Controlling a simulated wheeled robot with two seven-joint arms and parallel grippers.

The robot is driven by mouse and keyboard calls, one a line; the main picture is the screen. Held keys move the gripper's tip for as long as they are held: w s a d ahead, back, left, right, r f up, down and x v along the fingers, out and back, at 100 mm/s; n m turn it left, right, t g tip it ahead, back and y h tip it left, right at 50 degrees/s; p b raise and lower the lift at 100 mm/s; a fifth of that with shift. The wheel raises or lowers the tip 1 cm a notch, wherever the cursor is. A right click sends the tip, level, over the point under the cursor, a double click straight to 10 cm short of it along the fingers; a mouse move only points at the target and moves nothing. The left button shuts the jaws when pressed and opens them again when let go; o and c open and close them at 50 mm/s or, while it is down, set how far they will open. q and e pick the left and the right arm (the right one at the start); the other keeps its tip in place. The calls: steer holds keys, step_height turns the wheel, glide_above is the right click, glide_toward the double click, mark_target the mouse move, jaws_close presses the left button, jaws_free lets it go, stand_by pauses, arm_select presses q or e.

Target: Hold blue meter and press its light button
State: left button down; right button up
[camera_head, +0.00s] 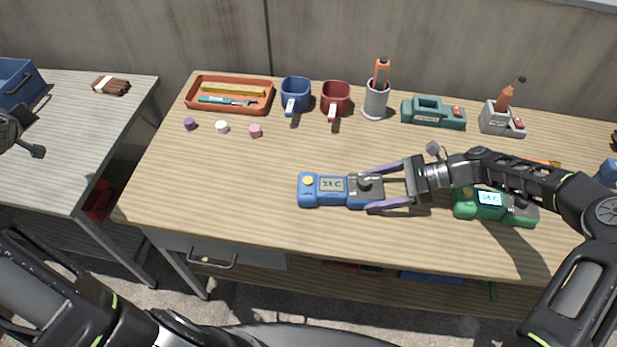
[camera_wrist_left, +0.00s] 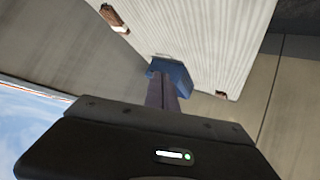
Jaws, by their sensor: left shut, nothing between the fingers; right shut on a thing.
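The blue meter (camera_head: 332,196) is at the middle of the wooden bench, with its grey end to the right. A round yellow button (camera_head: 308,181) is on its left end, beside a small screen reading about 24 C. My right gripper (camera_head: 368,190) is shut on the meter's right, grey end, one purple finger on each long side. My left gripper's fingers (camera_wrist_left: 162,90) are shut and empty in the left wrist view. In the head view only a dark part of that wrist shows at the left edge, and its fingers are out of frame.
A green meter (camera_head: 480,208) with a lit screen lies partly under my right forearm. An orange tray (camera_head: 190,100), blue mug (camera_head: 296,88), red mug (camera_head: 335,97) and pen cup (camera_head: 375,103) line the back. Small caps lie before the tray. The bench left of the blue meter is clear.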

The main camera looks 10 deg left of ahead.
arm_select(q)
steer(key=w+d+f+n+t+h, duration=0.1)
steer(key=w+d+h, duration=0.3)
steer(key=d, duration=0.7)
steer(key=w+d+h, duration=0.1)
steer(key=w+d, duration=0.4)
steer(key=d, duration=0.6)
steer(key=w+d+f+n+t+h, duration=0.1)
steer(key=w+d+h, duration=0.3)
steer(key=d, duration=0.8)
steer(key=n+g+h, duration=0.2)
steer(key=g+h, duration=0.3)
steer(key=h, duration=0.1)
glide_above(304, 181)
steer(key=shift+r, duration=0.2)
steer(key=shift+f, duration=0.1)
steer(key=shift+f, duration=4.35)
